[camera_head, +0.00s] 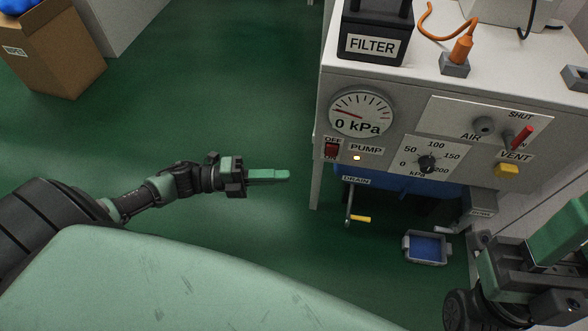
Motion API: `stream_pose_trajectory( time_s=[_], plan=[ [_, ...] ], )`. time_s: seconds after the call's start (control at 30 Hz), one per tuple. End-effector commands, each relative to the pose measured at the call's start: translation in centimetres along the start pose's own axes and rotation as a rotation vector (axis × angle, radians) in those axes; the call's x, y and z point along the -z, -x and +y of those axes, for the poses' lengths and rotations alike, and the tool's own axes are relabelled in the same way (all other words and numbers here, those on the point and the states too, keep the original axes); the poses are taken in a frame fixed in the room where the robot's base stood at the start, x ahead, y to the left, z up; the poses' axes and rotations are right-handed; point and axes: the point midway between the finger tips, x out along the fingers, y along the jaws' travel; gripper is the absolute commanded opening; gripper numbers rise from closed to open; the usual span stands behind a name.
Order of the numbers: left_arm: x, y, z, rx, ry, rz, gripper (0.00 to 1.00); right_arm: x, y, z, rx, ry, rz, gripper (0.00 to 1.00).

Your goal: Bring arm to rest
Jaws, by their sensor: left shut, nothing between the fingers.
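My left arm (128,203) reaches in from the left over the green floor. Its gripper (282,175) has its green fingers together, with nothing between them. It points right towards the grey pump cabinet and is apart from it, with bare floor showing between. Dark and green parts of my right arm (505,275) show at the lower right edge, in front of the cabinet's right side. They are cut off by the frame, and I cannot make out how its fingers stand.
The cabinet carries a filter (374,35), a gauge (361,112) reading about 0 kPa, a red pump switch (331,149), a dial (427,164) and a yellow-tipped drain lever (359,219). A blue-lined tray (427,248) is below. A cardboard box (55,50) stands at upper left. Floor between is clear.

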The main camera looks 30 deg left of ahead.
Motion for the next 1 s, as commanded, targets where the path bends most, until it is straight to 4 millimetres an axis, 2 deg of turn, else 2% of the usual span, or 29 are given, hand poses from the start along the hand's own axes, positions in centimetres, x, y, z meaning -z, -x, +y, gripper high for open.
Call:
stream_pose_trajectory(
  time_s=[0.13, 0.6, 0.73, 0.87, 0.97, 1.0],
  plan=[
    [0.0, 0.6, 0.0, 0.001, -0.002, 0.001, 0.0, -0.1, -0.1, 0.0, 0.001, 0.0, 0.001, 0.36],
    [0.0, 0.6, 0.0, 0.0, -0.001, 0.001, 0.0, -0.1, 0.0, 0.0, -0.001, 0.0, -0.006, 0.36],
    [0.7, -0.3, -0.7, 0.033, 0.018, 0.006, 0.0, 0.0, 0.1, 0.0, -0.004, 0.0, -0.008, 0.36],
    [3.4, -3.7, -4.3, 0.181, 0.108, 0.033, 0.0, 0.0, 0.1, 0.0, -0.003, 0.0, -0.006, 0.36],
    [6.7, -7.0, -9.7, 0.374, 0.227, 0.076, 0.0, 0.0, 0.0, 0.0, -0.002, 0.0, -0.006, 0.36],
    [8.0, -8.0, -12.5, 0.463, 0.28, 0.099, 0.0, 0.0, 0.0, 0.0, -0.002, 0.0, -0.005, 0.36]
  ],
)
